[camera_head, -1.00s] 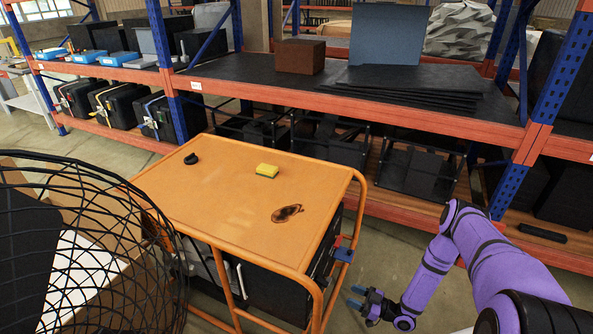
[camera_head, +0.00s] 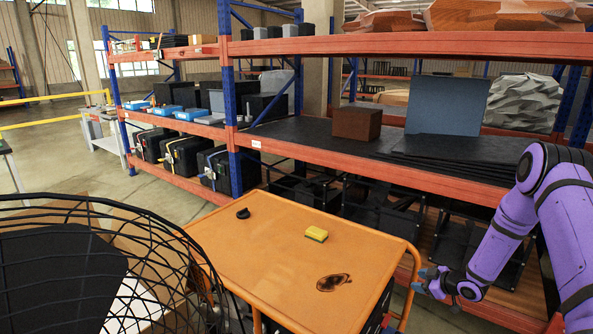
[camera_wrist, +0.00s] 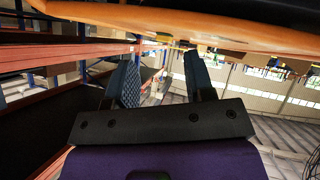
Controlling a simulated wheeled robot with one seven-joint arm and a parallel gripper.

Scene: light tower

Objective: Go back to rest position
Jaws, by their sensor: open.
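My purple arm comes in from the right in the head view. My gripper (camera_head: 420,279) is beside the right edge of the orange cart (camera_head: 262,262), near its side rail. In the wrist view, the two blue-grey fingers of my gripper (camera_wrist: 160,68) are spread apart with nothing between them. The underside and edge of an orange surface fill the top of that view. On the cart top lie a yellow sponge (camera_head: 316,234), a dark brown stain (camera_head: 333,282) and a small black curved object (camera_head: 243,213).
A red-and-blue shelf rack (camera_head: 371,175) stands close behind the cart and arm. It holds a brown box (camera_head: 357,123), a grey-blue panel (camera_head: 447,106) and several black cases (camera_head: 183,153). A black wire cage (camera_head: 110,262) fills the lower left. Open floor (camera_head: 65,150) lies at the far left.

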